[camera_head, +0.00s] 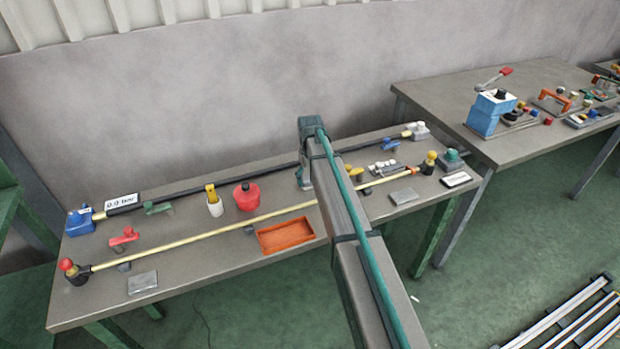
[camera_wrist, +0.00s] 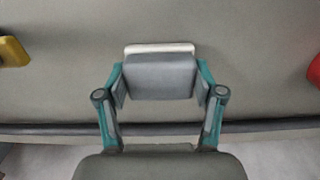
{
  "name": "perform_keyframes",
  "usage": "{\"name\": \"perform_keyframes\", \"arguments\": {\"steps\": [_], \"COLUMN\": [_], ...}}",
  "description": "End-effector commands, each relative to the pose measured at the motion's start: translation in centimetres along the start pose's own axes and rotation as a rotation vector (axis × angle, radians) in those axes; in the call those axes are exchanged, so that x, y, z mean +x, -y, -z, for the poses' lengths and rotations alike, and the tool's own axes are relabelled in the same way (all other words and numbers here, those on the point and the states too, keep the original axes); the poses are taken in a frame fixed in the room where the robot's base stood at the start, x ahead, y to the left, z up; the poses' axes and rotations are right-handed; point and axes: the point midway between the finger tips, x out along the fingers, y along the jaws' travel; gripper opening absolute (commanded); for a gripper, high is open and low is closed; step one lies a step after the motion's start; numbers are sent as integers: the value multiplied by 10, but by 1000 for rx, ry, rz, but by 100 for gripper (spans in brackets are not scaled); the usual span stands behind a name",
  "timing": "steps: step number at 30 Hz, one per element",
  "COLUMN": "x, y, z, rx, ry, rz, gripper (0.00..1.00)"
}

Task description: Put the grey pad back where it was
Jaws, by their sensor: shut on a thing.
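My gripper (camera_wrist: 160,92) is shut on a grey pad (camera_wrist: 160,76), which sits between its two teal-edged fingers in the wrist view. A pale strip (camera_wrist: 160,48) shows along the pad's far edge; I cannot tell whether it is part of the pad or a separate thing beneath it. In the head view, my gripper (camera_head: 304,179) is over the middle of the bench, mostly hidden by my arm, and the held pad does not show. Whether the pad touches the bench is unclear. Two flat grey plates lie on the bench, one front left (camera_head: 142,281) and one right (camera_head: 404,196).
The bench (camera_head: 190,265) also bears an orange tray (camera_head: 286,236), a red pot (camera_head: 246,197), a white-and-yellow bottle (camera_head: 214,203), a long pale rod (camera_head: 200,237) and a dark rod (camera_head: 235,174) behind. A second table (camera_head: 440,95) stands at the right.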

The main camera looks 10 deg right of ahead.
Motion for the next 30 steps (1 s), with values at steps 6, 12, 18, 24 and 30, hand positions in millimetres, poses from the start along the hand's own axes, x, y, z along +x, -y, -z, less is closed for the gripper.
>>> {"name": "perform_keyframes", "arguments": {"steps": [6,12,18,24,30], "x": [2,2,-2,-20,-58], "y": [0,0,0,0,0], "z": [0,0,0,1,1], "rx": [0,0,0,0,0], "ry": [0,0,0,-2,-4], "rz": [0,0,0,-1,-1], "gripper": [93,93,93,93,93]}}
